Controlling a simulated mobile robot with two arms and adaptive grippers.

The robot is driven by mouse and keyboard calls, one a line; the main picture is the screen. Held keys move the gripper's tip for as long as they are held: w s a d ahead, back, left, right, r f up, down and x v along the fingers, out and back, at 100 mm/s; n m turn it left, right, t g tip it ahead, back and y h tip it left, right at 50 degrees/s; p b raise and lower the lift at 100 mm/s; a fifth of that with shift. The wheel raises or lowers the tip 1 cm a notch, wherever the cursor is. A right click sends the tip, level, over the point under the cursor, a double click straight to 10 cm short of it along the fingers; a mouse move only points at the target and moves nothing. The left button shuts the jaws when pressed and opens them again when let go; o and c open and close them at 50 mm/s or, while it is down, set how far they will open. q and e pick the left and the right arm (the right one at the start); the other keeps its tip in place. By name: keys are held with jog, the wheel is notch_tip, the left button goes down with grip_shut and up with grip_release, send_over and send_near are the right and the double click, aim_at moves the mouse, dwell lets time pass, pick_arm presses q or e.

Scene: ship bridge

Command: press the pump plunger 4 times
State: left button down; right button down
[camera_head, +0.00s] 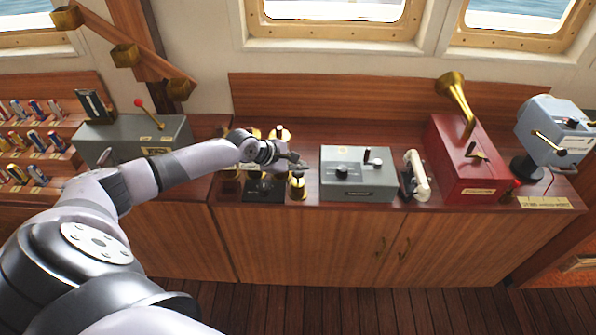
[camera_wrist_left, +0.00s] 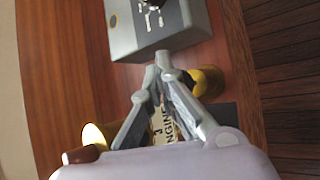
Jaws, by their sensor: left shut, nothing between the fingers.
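My left gripper (camera_head: 297,162) is shut and empty above a group of small brass fittings on the wooden counter. One brass fitting (camera_head: 298,190) stands just below the fingertips, and a brass piece with a dark top (camera_wrist_left: 208,82) shows beside the fingers in the left wrist view. Another brass fitting (camera_head: 279,134) stands behind the gripper. I cannot tell which of these is the pump plunger; the hand and forearm hide part of the group. In the left wrist view the closed fingertips (camera_wrist_left: 160,62) show above a label reading "ENGINE". My right gripper is not in view.
A grey control box (camera_head: 357,190) stands right of the gripper, with a white-handled device (camera_head: 416,178) and a red box (camera_head: 465,165) with a brass horn beyond. A black plate (camera_head: 263,194) lies by the fittings. A grey lever box (camera_head: 135,135) stands left.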

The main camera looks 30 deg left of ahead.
aim_at(301, 173)
pick_arm(q)
jog(key=shift+s+f+b, duration=0.1)
jog(key=shift+f+b, duration=0.4)
jog(key=shift+f, duration=1.15)
dwell(1.0)
jog(key=shift+r, duration=0.1)
jog(key=shift+r+p, duration=1.95)
jog(key=shift+p, duration=0.55)
notch_tip(301, 173, up, 5)
jog(key=p, duration=0.5)
jog(key=shift+r+p, duration=0.1)
jog(key=shift+p, duration=0.25)
jog(key=shift+a, duration=0.1)
dwell(0.4)
